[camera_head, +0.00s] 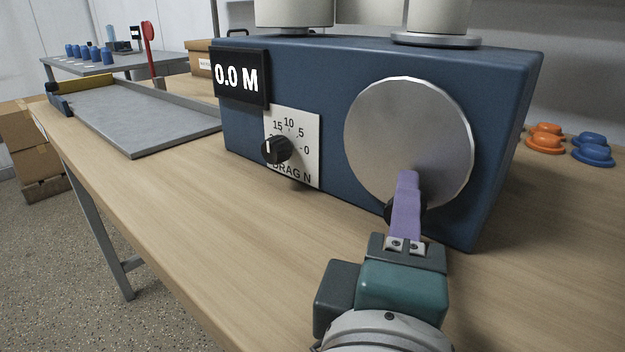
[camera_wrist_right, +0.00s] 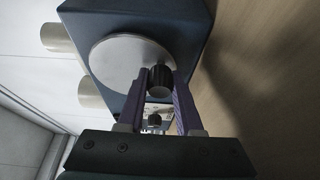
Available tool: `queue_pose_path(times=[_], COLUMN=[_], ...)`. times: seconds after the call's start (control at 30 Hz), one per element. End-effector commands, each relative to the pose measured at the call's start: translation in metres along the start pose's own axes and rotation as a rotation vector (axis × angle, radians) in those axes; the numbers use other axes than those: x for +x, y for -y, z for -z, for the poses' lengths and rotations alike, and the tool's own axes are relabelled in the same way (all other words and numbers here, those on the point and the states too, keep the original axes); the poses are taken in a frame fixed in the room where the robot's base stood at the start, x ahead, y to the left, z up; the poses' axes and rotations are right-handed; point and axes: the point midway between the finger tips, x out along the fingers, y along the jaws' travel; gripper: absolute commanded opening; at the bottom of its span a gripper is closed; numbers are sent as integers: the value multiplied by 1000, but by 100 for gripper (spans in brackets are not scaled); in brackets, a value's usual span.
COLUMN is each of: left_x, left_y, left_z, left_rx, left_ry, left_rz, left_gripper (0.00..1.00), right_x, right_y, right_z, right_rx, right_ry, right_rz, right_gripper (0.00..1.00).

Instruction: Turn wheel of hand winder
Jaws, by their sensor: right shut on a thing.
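The hand winder (camera_head: 330,75) is a dark blue box on the wooden table, with a display reading 0.0 M and a black drag knob (camera_head: 277,150) on its front. Its wheel (camera_head: 405,130) is a plain silver disc at the right of the front face. My right gripper (camera_head: 407,195) is at the wheel's lower edge, its purple fingers shut on the wheel's black handle. In the right wrist view the handle (camera_wrist_right: 160,82) sits between the two fingertips, in front of the wheel (camera_wrist_right: 118,62). My left gripper is not in view.
Pale rolls (camera_head: 430,15) stand on top of the winder. A grey flat tray (camera_head: 135,115) lies to the left. Orange caps (camera_head: 545,143) and blue caps (camera_head: 592,152) lie at the right. The table in front of the winder is clear.

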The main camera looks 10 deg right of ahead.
Motion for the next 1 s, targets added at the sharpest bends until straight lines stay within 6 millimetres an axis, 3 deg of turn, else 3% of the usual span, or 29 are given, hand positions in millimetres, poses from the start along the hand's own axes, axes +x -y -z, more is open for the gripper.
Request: queue_pose_path(times=[0.43,0.47,0.5,0.73,1.0], left_x=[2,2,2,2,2], left_y=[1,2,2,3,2], left_z=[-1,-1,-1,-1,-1], left_rx=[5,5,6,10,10], left_ry=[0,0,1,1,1], left_rz=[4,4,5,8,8], left_gripper=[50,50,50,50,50], right_x=[0,0,0,0,-2], right_y=[1,1,1,1,1], right_z=[0,0,0,0,0], right_rx=[12,12,12,11,11], right_ry=[1,1,1,0,0], right_rz=[-2,-2,-2,-3,-3], right_gripper=[0,35,40,64,64])
